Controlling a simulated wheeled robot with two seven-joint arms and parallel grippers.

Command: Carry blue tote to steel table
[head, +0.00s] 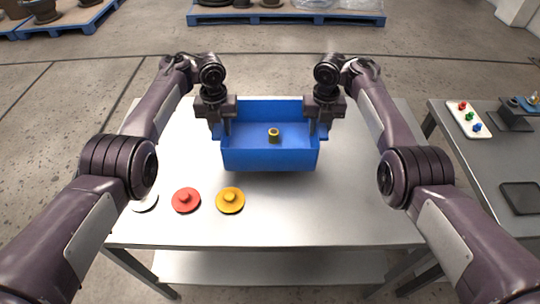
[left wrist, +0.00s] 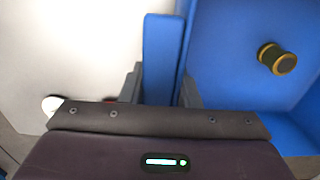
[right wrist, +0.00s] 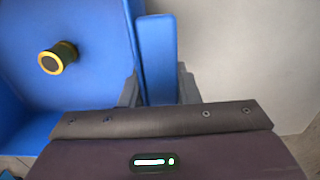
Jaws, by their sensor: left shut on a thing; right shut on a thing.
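The blue tote (head: 268,160) is an open box over the middle of the steel table (head: 370,215); I cannot tell whether it touches the tabletop. A small dark part with a yellow ring (head: 274,135) is inside it, and it also shows in the left wrist view (left wrist: 277,58) and the right wrist view (right wrist: 58,57). My left gripper (head: 227,128) is shut on the tote's left side, with a finger on each side of the blue edge (left wrist: 163,55). My right gripper (head: 312,128) is shut on its right side, around the blue edge (right wrist: 157,55).
A red disc (head: 186,200), a yellow disc (head: 230,200) and a partly hidden white disc (head: 145,200) lie at the table's front left. A second table (head: 490,170) at right holds a white tray (head: 457,110) with coloured pieces. Blue pallets (head: 285,19) stand on the floor behind.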

